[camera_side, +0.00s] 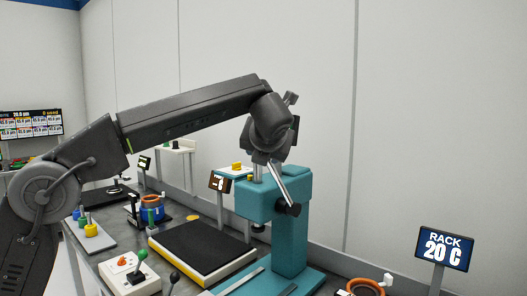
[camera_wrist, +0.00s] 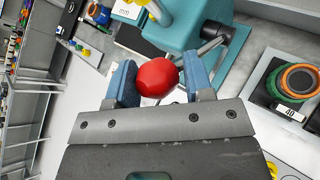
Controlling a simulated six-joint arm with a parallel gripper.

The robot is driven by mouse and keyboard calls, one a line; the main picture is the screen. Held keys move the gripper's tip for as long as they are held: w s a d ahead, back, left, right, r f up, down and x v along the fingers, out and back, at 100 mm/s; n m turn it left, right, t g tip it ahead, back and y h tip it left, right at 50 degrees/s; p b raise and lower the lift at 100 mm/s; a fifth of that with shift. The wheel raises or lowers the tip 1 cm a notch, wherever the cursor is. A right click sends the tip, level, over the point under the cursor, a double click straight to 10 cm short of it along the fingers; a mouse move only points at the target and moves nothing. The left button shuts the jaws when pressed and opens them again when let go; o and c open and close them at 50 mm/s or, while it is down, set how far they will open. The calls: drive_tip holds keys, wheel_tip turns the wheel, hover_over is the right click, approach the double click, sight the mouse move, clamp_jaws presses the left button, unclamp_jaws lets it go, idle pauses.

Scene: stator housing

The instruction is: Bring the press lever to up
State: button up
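The teal press (camera_side: 290,235) stands at the right of the bench in the side view. Its silver lever (camera_side: 278,184) runs from the dark hub (camera_side: 288,209) steeply up and to the left, to my gripper (camera_side: 268,158). The lever's knob is hidden there. In the wrist view the red ball knob (camera_wrist: 157,78) sits between the two blue fingers of my gripper (camera_wrist: 160,82), which appear to touch it on both sides. The rod (camera_wrist: 208,47) shows behind the knob, leading to the hub (camera_wrist: 216,32).
A black pad with a yellow edge (camera_side: 203,248) lies left of the press. A white control box with a green-knobbed lever (camera_side: 130,273) is in front of it. An orange ring (camera_side: 366,288) and the RACK sign (camera_side: 443,249) are at the right. The wall is behind.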

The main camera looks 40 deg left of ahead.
drive_tip(key=o, duration=0.4)
drive_tip(key=shift+w+a+f, duration=0.15)
drive_tip(key=shift+a+f, duration=0.15)
drive_tip(key=shift+c, duration=0.2)
drive_tip(key=shift+r, duration=0.1)
drive_tip(key=v, duration=1.4)
